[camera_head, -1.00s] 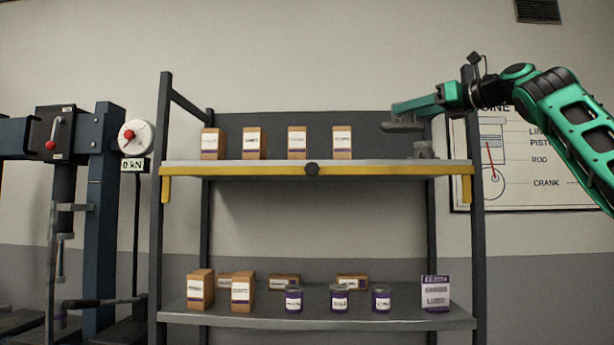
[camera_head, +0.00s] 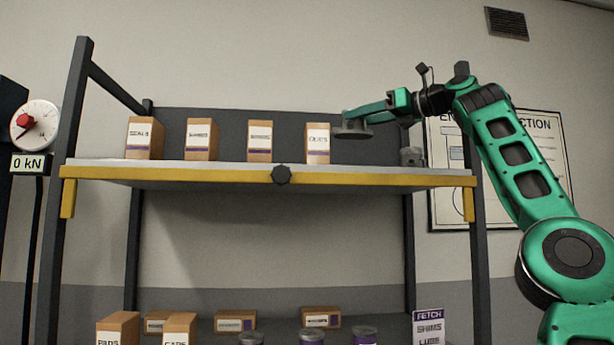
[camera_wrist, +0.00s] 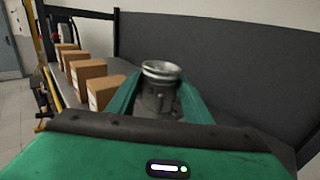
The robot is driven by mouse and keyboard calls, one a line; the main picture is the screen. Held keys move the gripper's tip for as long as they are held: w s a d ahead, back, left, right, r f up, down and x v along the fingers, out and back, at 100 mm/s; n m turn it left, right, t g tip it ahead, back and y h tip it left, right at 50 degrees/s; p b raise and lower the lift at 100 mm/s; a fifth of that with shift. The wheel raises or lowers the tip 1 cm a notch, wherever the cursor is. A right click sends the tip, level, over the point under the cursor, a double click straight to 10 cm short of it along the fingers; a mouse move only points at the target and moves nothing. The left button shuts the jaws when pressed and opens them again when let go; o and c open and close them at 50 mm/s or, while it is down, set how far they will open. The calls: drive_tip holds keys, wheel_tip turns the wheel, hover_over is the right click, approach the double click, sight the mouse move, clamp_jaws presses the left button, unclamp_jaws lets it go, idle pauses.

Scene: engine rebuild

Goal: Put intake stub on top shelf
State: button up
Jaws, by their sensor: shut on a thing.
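The intake stub, a grey metal part with a round flange (camera_head: 352,132), is in my gripper (camera_head: 350,120). My gripper is shut on it, one green finger on each side. In the wrist view the stub (camera_wrist: 160,88) stands roughly upright between the fingers; its lower end is hidden by my gripper. The top shelf (camera_head: 270,178) has a yellow front edge. In the head view the stub appears above the shelf surface, just right of the rightmost box; I cannot tell whether it touches the shelf.
Several labelled cartons stand along the top shelf, the rightmost (camera_head: 317,143) close to my gripper. A small grey part (camera_head: 412,156) sits at the shelf's right end. A dark back panel (camera_head: 230,122) and posts bound the shelf. Boxes and cans stand on the lower shelf.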

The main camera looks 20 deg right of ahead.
drive_tip(key=shift+w+d+f, duration=0.1)
drive_tip(key=shift+d+f, duration=0.05)
drive_tip(key=shift+f, duration=0.4)
drive_tip(key=shift+s+f, duration=0.25)
drive_tip(key=shift+f, duration=0.45)
drive_tip(key=shift+a+f, duration=0.2)
drive_tip(key=shift+f, duration=3.5)
drive_tip(key=o, duration=1.3)
drive_tip(key=shift+f, duration=0.1)
drive_tip(key=v, duration=1.2)
